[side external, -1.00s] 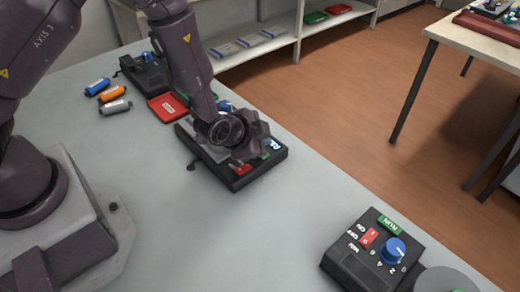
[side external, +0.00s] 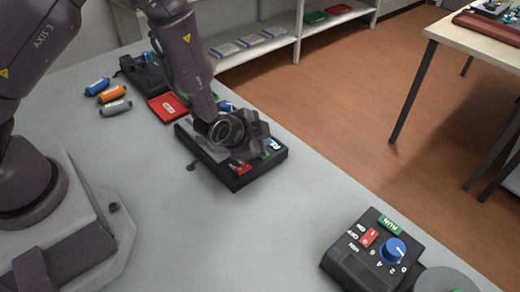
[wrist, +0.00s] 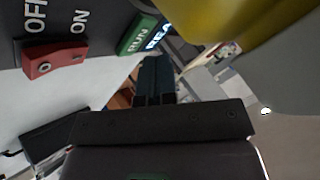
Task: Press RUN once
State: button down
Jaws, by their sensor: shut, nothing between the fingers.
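A black control unit (side external: 240,182) sits under my gripper in the side view. It has a red switch (side external: 243,168), and a green RUN button (side external: 265,155) beside a lit blue-white display (side external: 272,143). In the wrist view, the red OFF/ON switch (wrist: 52,60), green RUN button (wrist: 137,36) and part of the lit display (wrist: 158,36) show at the top. My gripper (wrist: 154,65) is shut and empty, its dark fingertips close to the RUN button. I cannot tell whether they touch it. My wrist hides part of the unit in the side view.
Another control box (side external: 365,260) with its own green RUN label, red switch and blue knob stands at the front right. A red tray (side external: 167,107), several small cartridges (side external: 112,94) and a black device (side external: 143,72) lie behind. The table's middle is clear.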

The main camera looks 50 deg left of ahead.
jog(key=shift+f, duration=0.1)
dwell(0.7)
jog(key=shift+f, duration=0.35)
